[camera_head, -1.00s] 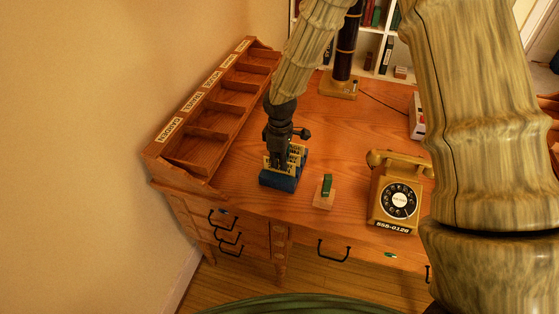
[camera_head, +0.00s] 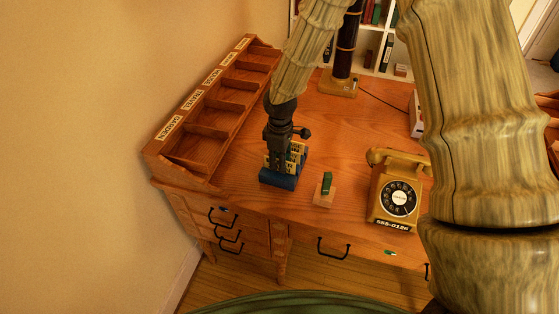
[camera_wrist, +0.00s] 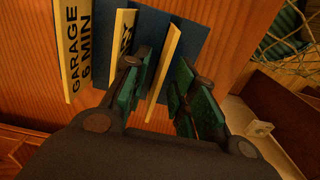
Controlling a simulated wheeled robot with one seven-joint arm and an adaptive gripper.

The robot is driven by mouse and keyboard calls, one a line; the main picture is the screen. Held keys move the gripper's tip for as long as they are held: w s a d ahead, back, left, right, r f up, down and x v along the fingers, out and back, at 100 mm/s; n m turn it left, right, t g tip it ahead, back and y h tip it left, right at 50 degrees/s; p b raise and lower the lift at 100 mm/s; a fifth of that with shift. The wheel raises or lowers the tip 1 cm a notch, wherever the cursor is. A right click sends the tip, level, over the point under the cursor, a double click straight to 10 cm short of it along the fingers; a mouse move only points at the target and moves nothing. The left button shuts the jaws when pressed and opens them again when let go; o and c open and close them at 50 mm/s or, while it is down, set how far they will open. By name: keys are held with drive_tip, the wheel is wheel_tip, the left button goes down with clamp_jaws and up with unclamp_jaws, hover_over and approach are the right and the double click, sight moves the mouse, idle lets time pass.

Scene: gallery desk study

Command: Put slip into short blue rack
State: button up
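The short blue rack (camera_head: 276,180) stands on the desk at the left of centre in the head view; in the wrist view its blue body (camera_wrist: 190,45) lies behind the slips. Yellow slips stand in it: one reads "GARAGE 6 MIN" (camera_wrist: 76,45), another (camera_wrist: 123,45) is partly hidden by a finger. A third yellow slip (camera_wrist: 166,72) stands edge-on between my fingers. My gripper (camera_head: 283,152) is just above the rack, pointing down. In the wrist view my gripper (camera_wrist: 168,95) has its fingers apart, with a gap between slip and right finger.
A small block with a green piece (camera_head: 326,184) stands right of the rack. A gold telephone (camera_head: 397,197) is farther right. A labelled wooden sorter (camera_head: 220,105) lines the left side. A lamp base (camera_head: 338,86) stands behind. The desk middle is clear.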

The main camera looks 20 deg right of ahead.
wheel_tip(320, 180, up, 12)
drive_tip(key=b, duration=0.1)
idle(0.5)
idle(0.4)
